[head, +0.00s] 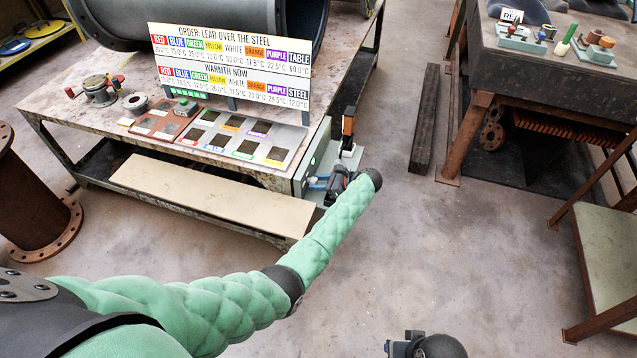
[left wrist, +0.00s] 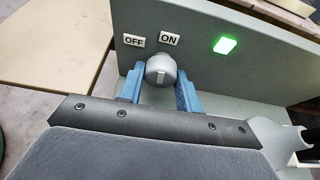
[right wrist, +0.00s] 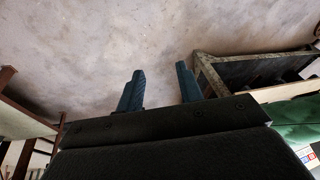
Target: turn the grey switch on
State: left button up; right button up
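The grey switch (left wrist: 161,69) is a round knob with a pale mark on its front, in the left wrist view. It sits on a grey panel (left wrist: 270,75) below the OFF label (left wrist: 134,41) and the ON label (left wrist: 170,39). A green lamp (left wrist: 225,45) to the right is lit. My left gripper (left wrist: 160,82) is open, with a blue finger on either side of the knob; I cannot tell if they touch it. In the head view my left gripper (head: 334,186) is at the table's right end, and the knob is hidden. My right gripper (right wrist: 160,80) is open and empty over the floor.
The steel table (head: 75,125) holds a sign board (head: 230,65), coloured tiles and a large pipe. A dark bench (head: 560,75) stands at the right. A rusty flanged pipe (head: 30,200) stands at the left.

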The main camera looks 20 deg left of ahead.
pick_arm(q)
jog(key=shift+r, duration=0.1)
jog(key=shift+c, duration=1.1)
jog(key=shift+r+m+g+p, duration=0.1)
jog(key=shift+m+g+p, duration=0.25)
jog(key=shift+p, duration=0.6)
jog(key=shift+w, duration=0.1)
pick_arm(e)
jog(key=shift+g+h, duration=0.4)
jog(key=d+r, duration=0.1)
jog(key=s+r, duration=0.1)
jog(key=d+r, duration=0.1)
jog(key=shift+s+d, duration=0.25)
jog(key=shift+d, duration=0.1)
pick_arm(q)
jog(key=o, duration=1)
jog(key=shift+d, duration=0.1)
